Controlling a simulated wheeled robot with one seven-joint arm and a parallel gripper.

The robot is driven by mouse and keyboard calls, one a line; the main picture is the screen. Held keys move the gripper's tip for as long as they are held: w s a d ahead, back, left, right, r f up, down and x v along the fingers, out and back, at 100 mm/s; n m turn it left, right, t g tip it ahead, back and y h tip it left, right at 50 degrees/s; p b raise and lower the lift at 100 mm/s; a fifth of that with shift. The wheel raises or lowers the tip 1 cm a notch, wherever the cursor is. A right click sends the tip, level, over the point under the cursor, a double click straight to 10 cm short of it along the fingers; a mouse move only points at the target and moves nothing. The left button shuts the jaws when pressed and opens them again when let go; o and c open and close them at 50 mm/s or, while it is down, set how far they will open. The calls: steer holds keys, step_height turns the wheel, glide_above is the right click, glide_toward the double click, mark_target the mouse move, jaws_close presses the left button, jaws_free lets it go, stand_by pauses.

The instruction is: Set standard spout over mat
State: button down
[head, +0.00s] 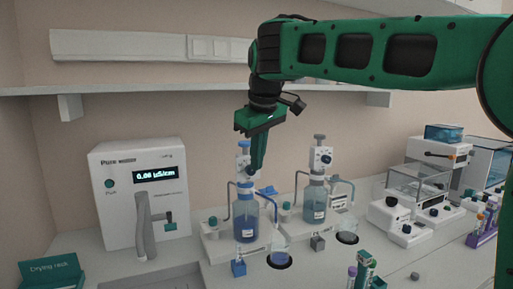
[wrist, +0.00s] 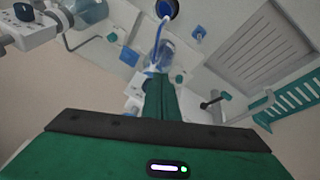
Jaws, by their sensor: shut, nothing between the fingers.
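Two bottle-top dispensers stand side by side. The left dispenser (head: 246,222) has a bottle of blue liquid and a blue knob; the right dispenser (head: 313,205) has a grey knob. Each has thin bent tubes at its sides. I cannot tell which is the standard one. A beaker (head: 281,243) stands at the left dark round mat (head: 279,262), another beaker (head: 348,225) at the right mat (head: 347,239). My gripper (head: 256,170) is shut and empty, pointing down at the left dispenser's head, which it partly hides. Contact is unclear. The wrist view shows my gripper (wrist: 161,80) over the bottle (wrist: 175,57).
A white purifier with a display (head: 140,195) stands at left, its grey dispensing arm in front. Balances (head: 403,208) and a purple tube rack (head: 482,235) are at right. A shelf (head: 150,90) runs along the wall behind.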

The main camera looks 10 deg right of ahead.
steer(key=shift+v, duration=2.35)
